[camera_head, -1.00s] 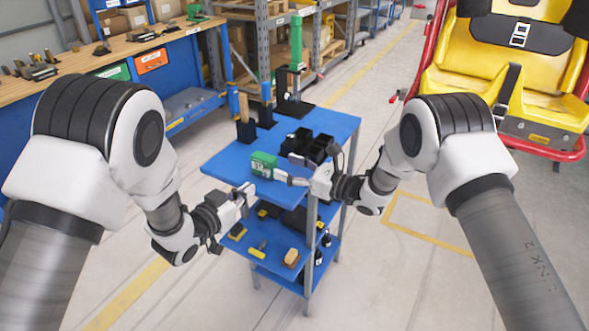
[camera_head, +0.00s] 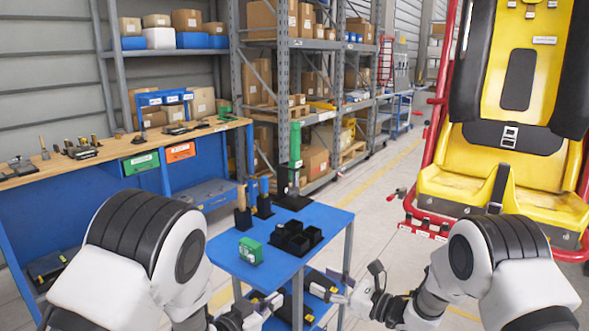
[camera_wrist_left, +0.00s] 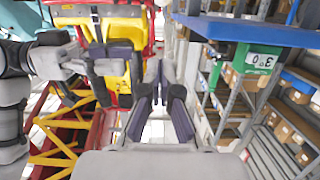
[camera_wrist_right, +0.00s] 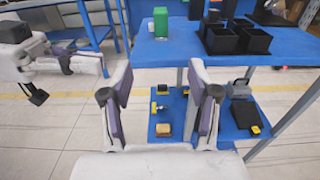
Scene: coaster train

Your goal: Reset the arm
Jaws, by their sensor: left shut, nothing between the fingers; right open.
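The green box (camera_head: 250,250) with a white display stands on the blue cart's top (camera_head: 222,249), near its left front corner. It also shows in the right wrist view (camera_wrist_right: 160,21) and, upside down, in the left wrist view (camera_wrist_left: 262,63). My left gripper (camera_head: 262,304) is low in front of the cart. Its fingers are together and empty in the left wrist view (camera_wrist_left: 160,88). My right gripper (camera_head: 318,284) is at the cart's front right, below the top's level and apart from the box. Its fingers are spread and empty in the right wrist view (camera_wrist_right: 164,92).
The cart top also carries black bins (camera_head: 296,238) and upright tools in holders at the back. The lower shelf (camera_wrist_right: 180,110) holds several small items. A workbench (camera_head: 110,152) stands left, shelving behind, and a yellow coaster seat (camera_head: 505,180) at right. Floor is open between cart and seat.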

